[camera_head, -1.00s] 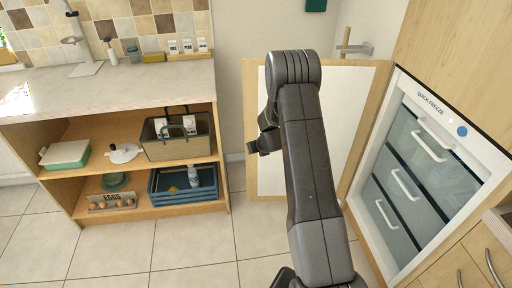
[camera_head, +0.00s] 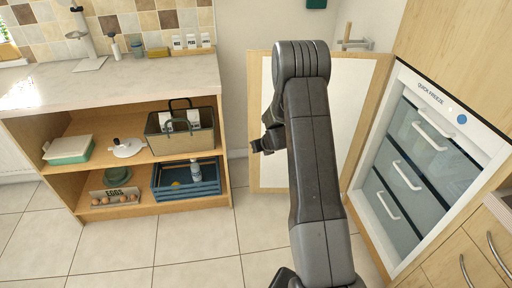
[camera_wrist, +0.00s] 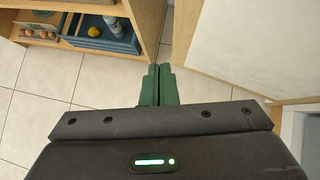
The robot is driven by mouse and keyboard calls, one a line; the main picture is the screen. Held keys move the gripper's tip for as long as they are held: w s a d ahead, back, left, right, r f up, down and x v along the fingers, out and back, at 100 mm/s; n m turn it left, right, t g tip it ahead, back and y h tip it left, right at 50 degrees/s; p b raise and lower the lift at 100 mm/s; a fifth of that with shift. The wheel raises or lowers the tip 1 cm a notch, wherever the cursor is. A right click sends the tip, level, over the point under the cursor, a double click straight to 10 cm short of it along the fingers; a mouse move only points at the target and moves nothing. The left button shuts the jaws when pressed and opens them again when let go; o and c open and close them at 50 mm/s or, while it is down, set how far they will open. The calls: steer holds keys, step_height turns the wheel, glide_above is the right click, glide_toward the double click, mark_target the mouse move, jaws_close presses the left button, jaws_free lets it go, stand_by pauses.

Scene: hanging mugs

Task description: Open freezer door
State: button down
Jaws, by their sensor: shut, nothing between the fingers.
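The freezer door (camera_head: 350,112) stands swung wide open, its white inner face and wooden edge showing behind my arm. Part of it also shows at the upper right in the wrist view (camera_wrist: 255,45). The open freezer (camera_head: 425,160) shows several drawers with white handles under a "QUICK FREEZE" panel. My gripper (camera_head: 262,145) is at the door's left side in the head view, partly hidden by my arm. In the wrist view its green fingers (camera_wrist: 159,84) are together and empty, pointing at the gap between the shelf unit and the door.
An open wooden shelf unit (camera_head: 225,150) stands left of the door. It holds a basket (camera_head: 182,140), a blue crate (camera_head: 185,183), eggs and a lidded box (camera_head: 68,150). Drawers with handles (camera_head: 490,255) are at the lower right. Tiled floor (camera_head: 190,255) lies clear in front.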

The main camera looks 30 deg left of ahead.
steer(key=s+d+r, duration=0.3)
steer(key=s+r, duration=0.1)
steer(key=r, duration=0.2)
steer(key=shift+s, duration=0.3)
